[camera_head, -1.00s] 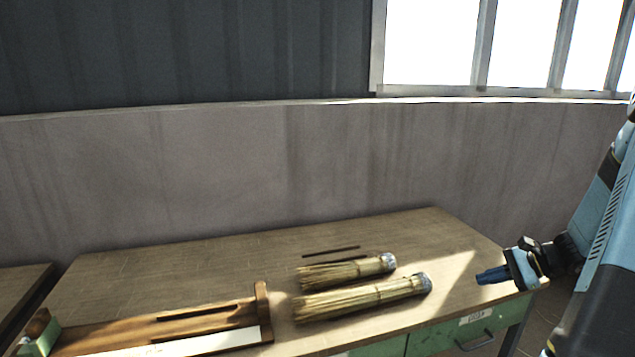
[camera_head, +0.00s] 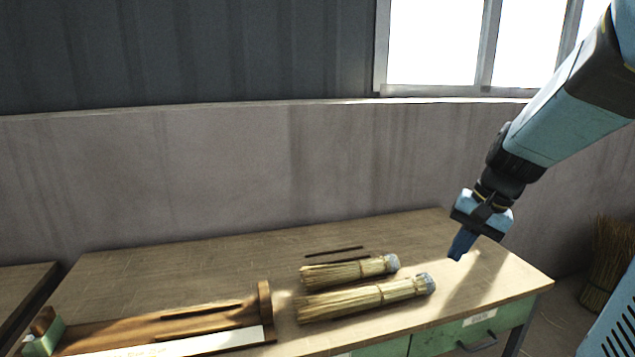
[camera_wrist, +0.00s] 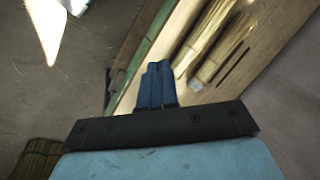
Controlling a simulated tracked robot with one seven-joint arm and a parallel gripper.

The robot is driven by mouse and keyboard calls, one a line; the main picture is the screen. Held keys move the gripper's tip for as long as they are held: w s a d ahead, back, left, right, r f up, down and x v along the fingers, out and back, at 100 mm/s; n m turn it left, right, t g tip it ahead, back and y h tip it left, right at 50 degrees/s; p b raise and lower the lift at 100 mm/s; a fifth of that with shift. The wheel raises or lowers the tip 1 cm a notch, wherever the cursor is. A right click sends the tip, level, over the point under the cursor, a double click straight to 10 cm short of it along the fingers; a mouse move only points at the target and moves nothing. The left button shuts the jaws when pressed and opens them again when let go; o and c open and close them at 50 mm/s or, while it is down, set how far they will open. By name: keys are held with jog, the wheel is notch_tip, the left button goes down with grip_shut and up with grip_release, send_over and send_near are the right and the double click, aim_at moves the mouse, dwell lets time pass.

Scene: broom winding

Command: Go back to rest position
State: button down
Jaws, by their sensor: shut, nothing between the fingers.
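My gripper (camera_head: 461,246) is shut and empty, with its blue fingers pointing down above the right part of the wooden table (camera_head: 480,262). It also shows in the wrist view (camera_wrist: 156,72), fingers together. Two straw broom bundles (camera_head: 365,298) (camera_head: 345,271) lie side by side on the table, to the left of my gripper and apart from it. They also show in the wrist view (camera_wrist: 204,38) beyond the fingers.
A wooden fixture (camera_head: 200,323) with an upright end piece lies at the table's left front. Two thin dark rods (camera_head: 334,251) lie behind the bundles. Green drawers (camera_head: 450,336) are under the table. A straw bundle (camera_head: 612,265) stands on the floor at right. A wall stands behind the table.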

jog(key=s+a+r+n+t+h, duration=0.3)
jog(key=s+r, duration=0.4)
jog(key=s, duration=0.3)
jog(key=shift+s+a+r+n+t, duration=0.2)
jog(key=shift+s+a+n+t, duration=0.25)
jog(key=shift+n, duration=0.95)
